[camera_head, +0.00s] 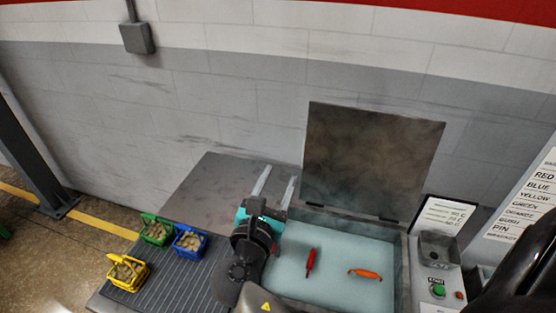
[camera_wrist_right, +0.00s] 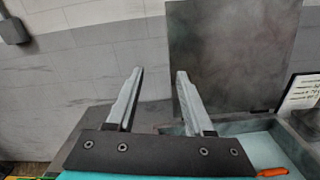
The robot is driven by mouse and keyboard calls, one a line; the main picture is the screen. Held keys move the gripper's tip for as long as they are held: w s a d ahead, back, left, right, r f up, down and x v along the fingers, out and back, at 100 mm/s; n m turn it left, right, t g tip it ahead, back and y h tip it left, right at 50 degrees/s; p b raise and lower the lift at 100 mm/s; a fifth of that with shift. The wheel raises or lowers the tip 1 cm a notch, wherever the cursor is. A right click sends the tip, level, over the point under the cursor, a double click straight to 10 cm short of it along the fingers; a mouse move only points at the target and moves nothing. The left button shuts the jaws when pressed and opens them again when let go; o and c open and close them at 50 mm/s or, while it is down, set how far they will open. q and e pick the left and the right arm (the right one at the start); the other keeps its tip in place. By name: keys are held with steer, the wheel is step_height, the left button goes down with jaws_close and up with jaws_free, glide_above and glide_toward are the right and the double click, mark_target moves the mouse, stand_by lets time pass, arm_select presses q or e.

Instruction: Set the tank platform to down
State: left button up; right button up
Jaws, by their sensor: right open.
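The tank (camera_head: 400,270) is at the lower right of the head view, with its dark lid (camera_head: 370,160) standing open behind it. Inside is a pale blue surface (camera_head: 335,285); I cannot tell whether this is the platform or liquid, or how high the platform sits. A red item (camera_head: 311,262) and an orange item (camera_head: 365,273) are there. A control box (camera_head: 438,270) with a green button (camera_head: 438,290) stands right of the tank. My right gripper (camera_head: 279,175) is open and empty, above the tank's left side, pointing toward the wall. It also shows in the right wrist view (camera_wrist_right: 160,73).
Green (camera_head: 156,236), blue (camera_head: 190,246) and yellow (camera_head: 118,280) baskets with lumpy contents stand on the ribbed surface at left. A white sign (camera_head: 442,219) is behind the control box. A colour-name list (camera_head: 530,205) is at far right. A dark shape covers the lower right corner.

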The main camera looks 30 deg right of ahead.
steer(key=shift+r, duration=2.1)
